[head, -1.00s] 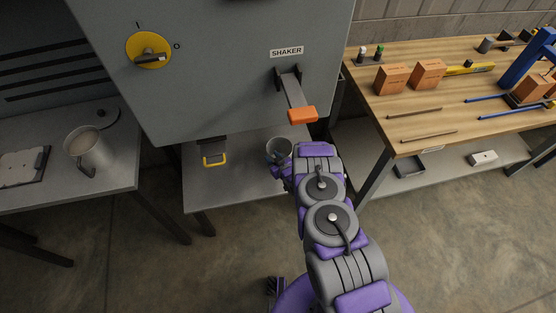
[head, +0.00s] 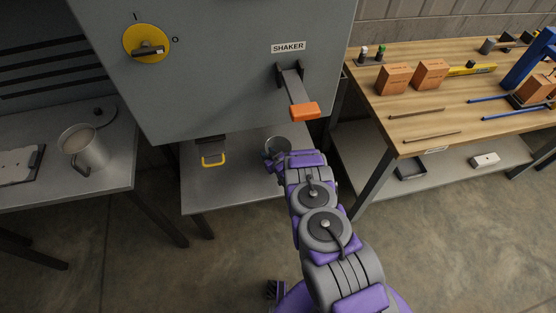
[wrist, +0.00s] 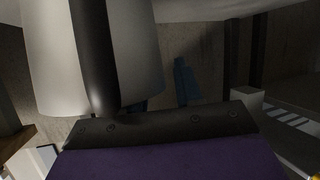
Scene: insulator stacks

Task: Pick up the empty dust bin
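A grey metal bin (head: 273,147), open at the top, stands on the low grey table under the shaker. My arm's end covers its right and lower part. Its inside looks dark, and I see no contents. In the wrist view a pale rounded body with a dark vertical handle-like bar (wrist: 93,55) fills the upper left, apparently this bin very close up. My gripper (head: 287,161) is right at the bin in the head view. Its dark edge and purple body show in the wrist view (wrist: 165,128). The fingers are hidden, so a grip cannot be told.
The shaker cabinet (head: 215,60) overhangs the low table (head: 235,188), with an orange-ended lever (head: 304,111) above my gripper. A yellow handle (head: 213,160) is left of the bin. A filled mug (head: 85,150) stands on the left table. A wooden workbench (head: 440,100) is at right.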

